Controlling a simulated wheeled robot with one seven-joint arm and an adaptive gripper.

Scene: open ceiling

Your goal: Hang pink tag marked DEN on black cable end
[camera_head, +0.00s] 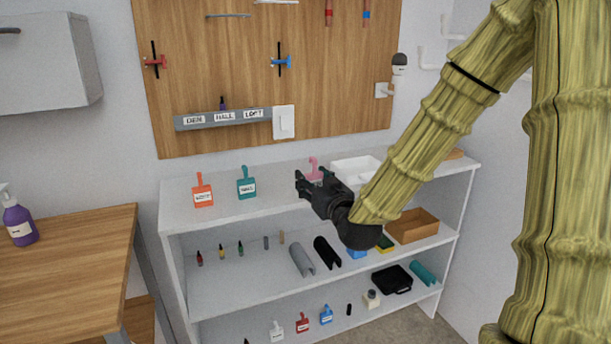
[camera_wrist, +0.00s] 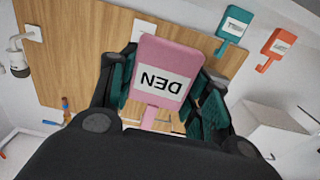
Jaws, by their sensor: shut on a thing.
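The pink tag (camera_wrist: 165,60) fills the middle of the wrist view, with a white label reading DEN upside down. My gripper (camera_wrist: 163,100) is shut on it, with green finger pads on either side. In the head view my gripper (camera_head: 306,185) is over the top shelf, and a pink hook-shaped part of the tag (camera_head: 314,166) shows above it. The rest of the tag is hidden by the fingers there. A grey strip (camera_head: 262,125) on the wooden board carries DEN, HALL and LOFT labels.
An orange tag (camera_head: 203,192) and a teal tag (camera_head: 246,185) stand on the white shelf unit's top (camera_head: 180,215), left of my gripper. A white tray (camera_head: 352,165) is behind my arm. A wooden table (camera_head: 70,250) with a purple bottle (camera_head: 20,225) is at left.

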